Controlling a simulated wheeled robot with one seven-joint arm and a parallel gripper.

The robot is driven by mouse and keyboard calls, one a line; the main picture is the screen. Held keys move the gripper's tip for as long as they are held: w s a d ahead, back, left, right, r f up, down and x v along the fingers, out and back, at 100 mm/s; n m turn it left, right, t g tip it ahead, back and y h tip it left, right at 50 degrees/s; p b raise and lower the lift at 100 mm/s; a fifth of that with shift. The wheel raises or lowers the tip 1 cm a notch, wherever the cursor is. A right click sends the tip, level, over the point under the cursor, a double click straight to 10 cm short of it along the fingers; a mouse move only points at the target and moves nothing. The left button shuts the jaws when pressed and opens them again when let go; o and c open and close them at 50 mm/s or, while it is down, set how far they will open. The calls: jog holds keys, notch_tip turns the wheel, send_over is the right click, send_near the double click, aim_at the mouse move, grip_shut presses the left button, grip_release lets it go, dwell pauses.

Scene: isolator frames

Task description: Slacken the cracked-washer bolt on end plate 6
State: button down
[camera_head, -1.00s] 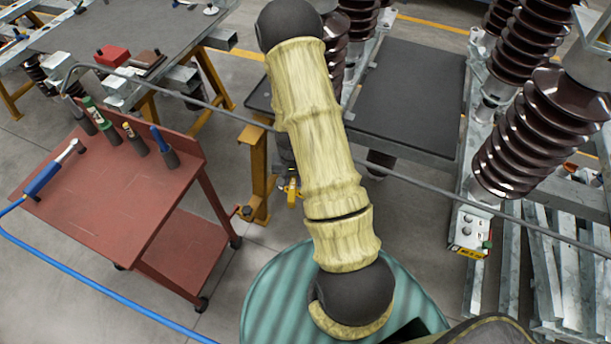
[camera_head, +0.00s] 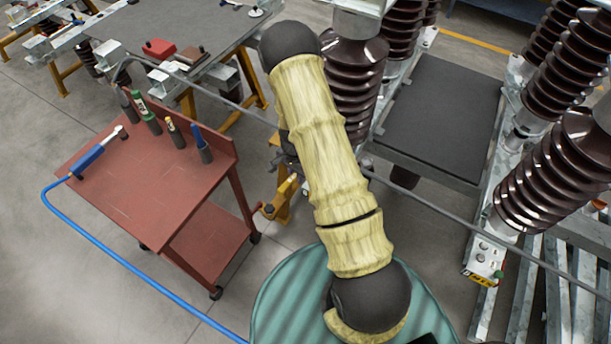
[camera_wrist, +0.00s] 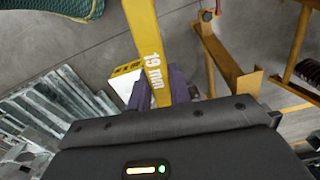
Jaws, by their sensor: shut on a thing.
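In the wrist view a yellow spanner (camera_wrist: 148,45) marked "19 mm" reaches up from my gripper (camera_wrist: 168,92), which is shut on it. The jaws show only in part above the dark wrist housing, beside a purple-grey piece. The spanner's far end runs out of the top of the picture. In the head view my arm, in a pale yellow sleeve, crosses the middle, and I cannot make out the gripper clearly there. I cannot make out end plate 6 or a bolt with a cracked washer in either view.
A red trolley (camera_head: 150,190) with several tools stands left, a blue hose trailing from one tool. A dark workbench (camera_head: 165,30) is behind it. A grey rail crosses the scene.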

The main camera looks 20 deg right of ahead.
jog(key=shift+w+a+r+m+p, duration=0.2)
jog(key=shift+w+r+m+p, duration=0.3)
jog(key=shift+r, duration=0.25)
jog(key=m, duration=0.2)
jog(key=m+p, duration=0.1)
jog(key=shift+w+d+r, duration=0.15)
jog(key=shift+w+d, duration=0.1)
jog(key=shift+w, duration=0.15)
jog(key=shift+f+b, duration=1.35)
jog(key=shift+f, duration=0.55)
jog(key=shift+f+b, duration=0.9)
jog(key=shift+f, duration=0.25)
jog(key=shift+s, duration=0.1)
